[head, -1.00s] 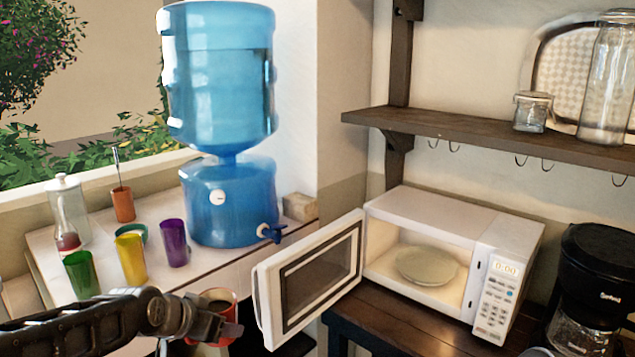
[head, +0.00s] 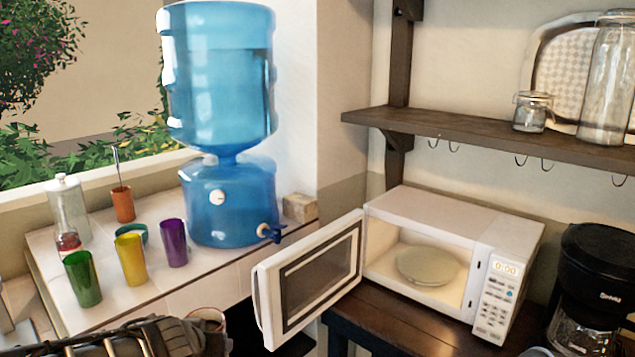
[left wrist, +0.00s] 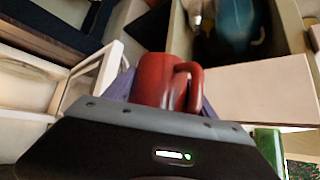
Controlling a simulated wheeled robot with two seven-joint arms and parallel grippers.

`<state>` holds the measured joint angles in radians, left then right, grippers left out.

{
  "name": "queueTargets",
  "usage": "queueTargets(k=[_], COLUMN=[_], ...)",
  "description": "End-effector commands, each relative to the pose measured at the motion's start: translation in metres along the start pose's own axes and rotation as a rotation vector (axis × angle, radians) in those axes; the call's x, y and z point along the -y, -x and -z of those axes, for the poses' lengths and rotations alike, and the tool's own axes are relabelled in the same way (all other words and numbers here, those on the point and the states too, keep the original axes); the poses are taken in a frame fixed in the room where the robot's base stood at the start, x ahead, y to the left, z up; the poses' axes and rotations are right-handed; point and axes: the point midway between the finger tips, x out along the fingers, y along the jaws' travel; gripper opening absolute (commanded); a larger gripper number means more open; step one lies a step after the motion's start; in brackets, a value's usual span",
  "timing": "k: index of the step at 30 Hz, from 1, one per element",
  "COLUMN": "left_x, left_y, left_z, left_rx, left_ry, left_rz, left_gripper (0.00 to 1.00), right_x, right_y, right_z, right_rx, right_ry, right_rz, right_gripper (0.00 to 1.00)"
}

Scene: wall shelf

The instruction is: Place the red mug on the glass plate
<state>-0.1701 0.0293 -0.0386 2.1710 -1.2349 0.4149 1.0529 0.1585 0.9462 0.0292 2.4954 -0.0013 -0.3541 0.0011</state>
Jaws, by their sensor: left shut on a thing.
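The red mug (left wrist: 160,80) is between the fingers of my left gripper (left wrist: 165,92) in the left wrist view, its handle on the right side. In the head view only the mug's rim (head: 207,314) shows at the bottom, behind my left arm. My left gripper is shut on the mug, below and left of the microwave door. The glass plate (head: 427,265) lies inside the open white microwave (head: 435,222), and nothing stands on it. My right gripper is in neither view.
The microwave door (head: 308,280) stands open between the mug and the cavity. Green (head: 83,278), yellow (head: 131,258) and purple (head: 173,242) cups stand on the tiled counter near the blue water dispenser (head: 232,200). A coffee maker (head: 595,275) stands right of the microwave.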

Motion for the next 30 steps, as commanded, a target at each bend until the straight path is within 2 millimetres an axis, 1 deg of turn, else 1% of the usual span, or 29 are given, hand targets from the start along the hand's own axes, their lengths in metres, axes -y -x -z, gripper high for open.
queueTargets(k=[4,7,15,25,28,30], left_x=[0.0,-0.005,-0.017,-0.018,-0.018,-0.018], left_y=[0.001,0.004,0.01,0.01,0.007,0.002], left_z=[-0.007,-0.015,-0.018,-0.016,-0.018,-0.019], left_rx=[-0.001,-0.002,-0.006,-0.005,-0.004,-0.003], left_ry=[0.02,0.004,-0.048,-0.051,-0.051,-0.051], left_rz=[0.018,0.002,-0.052,-0.053,-0.052,-0.049], left_gripper=[0.0,0.0,0.0,0.0,0.0,0.0], right_x=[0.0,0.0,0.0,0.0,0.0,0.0], right_y=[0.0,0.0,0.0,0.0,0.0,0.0], right_z=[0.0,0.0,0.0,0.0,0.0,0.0], right_rx=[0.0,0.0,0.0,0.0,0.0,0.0], right_ry=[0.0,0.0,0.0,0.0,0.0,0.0], right_rz=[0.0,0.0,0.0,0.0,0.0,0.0], right_gripper=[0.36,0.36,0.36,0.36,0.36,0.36])
